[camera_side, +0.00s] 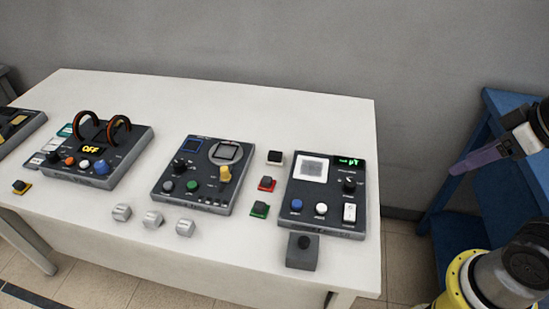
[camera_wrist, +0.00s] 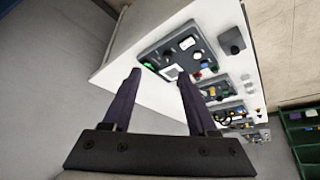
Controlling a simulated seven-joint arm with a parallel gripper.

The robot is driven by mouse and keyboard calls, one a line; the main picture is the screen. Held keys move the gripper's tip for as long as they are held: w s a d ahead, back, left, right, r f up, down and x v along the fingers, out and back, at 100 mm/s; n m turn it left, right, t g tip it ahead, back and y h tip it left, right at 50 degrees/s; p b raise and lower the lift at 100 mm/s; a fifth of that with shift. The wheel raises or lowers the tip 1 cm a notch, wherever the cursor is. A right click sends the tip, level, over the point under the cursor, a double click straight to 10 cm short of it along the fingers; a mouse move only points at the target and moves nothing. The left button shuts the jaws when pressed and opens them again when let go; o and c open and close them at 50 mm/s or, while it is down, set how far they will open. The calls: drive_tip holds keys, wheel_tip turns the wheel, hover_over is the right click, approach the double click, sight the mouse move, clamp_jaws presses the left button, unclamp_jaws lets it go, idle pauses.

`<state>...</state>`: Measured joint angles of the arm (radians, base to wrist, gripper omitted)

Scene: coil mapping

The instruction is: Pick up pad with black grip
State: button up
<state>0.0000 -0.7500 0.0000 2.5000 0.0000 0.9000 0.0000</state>
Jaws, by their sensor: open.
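A grey square pad with a round black grip (camera_side: 302,251) stands at the table's front right, below the rightmost panel. It also shows in the wrist view (camera_wrist: 232,41), at the upper right. A smaller block with a black top (camera_side: 274,157) sits left of the rightmost panel, behind a red one and a green one. My gripper (camera_side: 475,160) is at the far right of the side view, off the table and well apart from the pad. In the wrist view its two dark purple fingers (camera_wrist: 159,74) are spread, with nothing held between them.
The white table (camera_side: 240,95) carries a right panel with a green display (camera_side: 326,207), a middle panel (camera_side: 200,182) and a left panel with two handles (camera_side: 105,155). Several grey knobs (camera_side: 153,219) stand near the front edge. A blue shelf (camera_side: 490,195) stands at right.

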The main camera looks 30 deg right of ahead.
drive_tip(key=shift+o, duration=1.3)
